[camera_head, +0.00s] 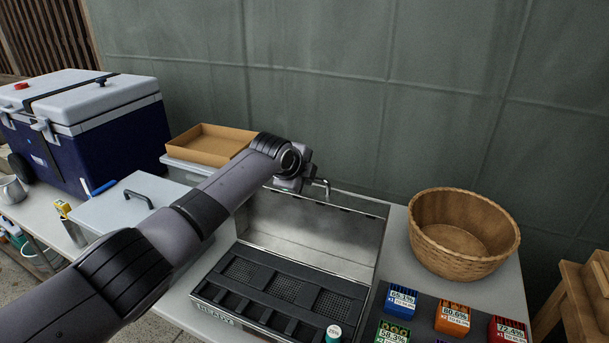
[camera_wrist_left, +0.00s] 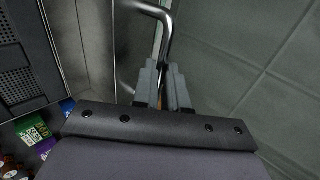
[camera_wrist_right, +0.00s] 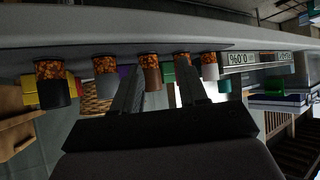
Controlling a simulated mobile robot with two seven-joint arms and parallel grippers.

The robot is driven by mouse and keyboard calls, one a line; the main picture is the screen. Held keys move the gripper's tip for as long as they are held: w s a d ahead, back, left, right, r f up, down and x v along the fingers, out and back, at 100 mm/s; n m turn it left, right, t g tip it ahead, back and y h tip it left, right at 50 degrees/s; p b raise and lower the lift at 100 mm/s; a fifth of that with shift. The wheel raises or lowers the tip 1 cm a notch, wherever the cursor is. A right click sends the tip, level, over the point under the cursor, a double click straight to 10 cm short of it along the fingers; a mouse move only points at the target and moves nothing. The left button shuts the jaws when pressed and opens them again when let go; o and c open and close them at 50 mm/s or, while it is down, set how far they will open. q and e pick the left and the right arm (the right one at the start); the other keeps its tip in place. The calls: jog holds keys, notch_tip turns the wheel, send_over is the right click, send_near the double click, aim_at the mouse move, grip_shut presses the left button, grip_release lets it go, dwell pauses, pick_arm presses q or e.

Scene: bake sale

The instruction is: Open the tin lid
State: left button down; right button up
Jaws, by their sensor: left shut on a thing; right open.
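The metal tin (camera_head: 228,303) stands on the table with its lid (camera_head: 310,232) swung up, leaning back near the wall. My left gripper (camera_head: 300,184) is at the lid's top edge, shut on the lid's bent metal handle (camera_head: 323,184). The handle also shows in the left wrist view (camera_wrist_left: 165,32), running down between the fingers (camera_wrist_left: 166,88). My right gripper (camera_wrist_right: 158,88) is open and seems empty, seen only in the right wrist view; small capped jars (camera_wrist_right: 105,75) appear beyond it.
A wicker basket (camera_head: 463,232) stands right of the tin, with labelled coloured boxes (camera_head: 453,314) in front. A grey lidded box (camera_head: 112,218), a wooden tray (camera_head: 209,145) and a blue-white cooler (camera_head: 92,130) are at left. The green wall is close behind the lid.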

pick_arm(q)
jog(key=shift+w+d+r, duration=0.1)
jog(key=shift+d+r, duration=0.05)
jog(key=shift+r, duration=0.35)
jog(key=c, duration=1.2)
grip_release()
jog(key=shift+f, duration=0.15)
jog(key=shift+p+v, duration=0.3)
jog(key=shift+v, duration=3.35)
jog(key=shift+f, duration=0.1)
